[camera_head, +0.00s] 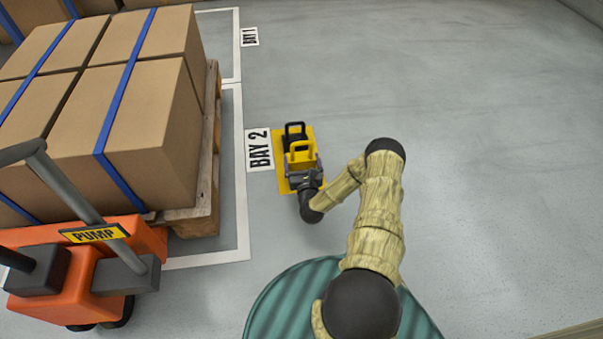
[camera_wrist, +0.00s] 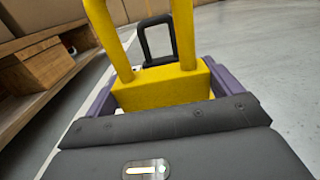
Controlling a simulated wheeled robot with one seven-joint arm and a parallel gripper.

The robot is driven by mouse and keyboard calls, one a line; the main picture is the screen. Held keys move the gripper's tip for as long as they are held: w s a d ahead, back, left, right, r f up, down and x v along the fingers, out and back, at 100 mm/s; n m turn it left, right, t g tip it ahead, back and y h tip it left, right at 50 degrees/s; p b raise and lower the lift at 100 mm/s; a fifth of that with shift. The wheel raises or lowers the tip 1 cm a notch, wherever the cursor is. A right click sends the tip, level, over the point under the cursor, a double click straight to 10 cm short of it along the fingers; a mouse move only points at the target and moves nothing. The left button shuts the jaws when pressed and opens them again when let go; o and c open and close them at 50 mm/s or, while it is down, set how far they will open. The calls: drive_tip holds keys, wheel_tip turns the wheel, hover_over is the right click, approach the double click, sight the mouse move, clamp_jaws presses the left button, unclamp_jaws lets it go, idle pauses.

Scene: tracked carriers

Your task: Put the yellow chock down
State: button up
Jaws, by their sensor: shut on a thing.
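The yellow chock (camera_head: 301,153) has an upright loop handle. It is over the yellow plate (camera_head: 281,163) on the floor beside the BAY 2 sign. I cannot tell whether it touches the plate. My gripper (camera_head: 304,168) is shut on the chock from the near side. In the wrist view the yellow chock (camera_wrist: 160,88) fills the space between the purple fingers, with its handle rising toward the camera. A black chock (camera_head: 295,132) stands just beyond it on the plate. In the wrist view only its black handle (camera_wrist: 157,38) shows clearly, behind the yellow one.
A wooden pallet (camera_head: 212,165) with strapped cardboard boxes (camera_head: 150,110) stands to the left inside white floor lines. An orange pump truck (camera_head: 75,285) with a grey handle is at the lower left. The BAY 2 sign (camera_head: 259,150) lies between. The floor to the right is clear.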

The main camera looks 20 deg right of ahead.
drive_tip(key=shift+w+a+f, duration=0.1)
drive_tip(key=shift+f, duration=0.4)
wheel_tip(320, 180, down, 4)
drive_tip(key=b, duration=0.3)
drive_tip(key=shift+r, duration=0.15)
drive_tip(key=o, duration=1)
drive_tip(key=shift+o, duration=0.2)
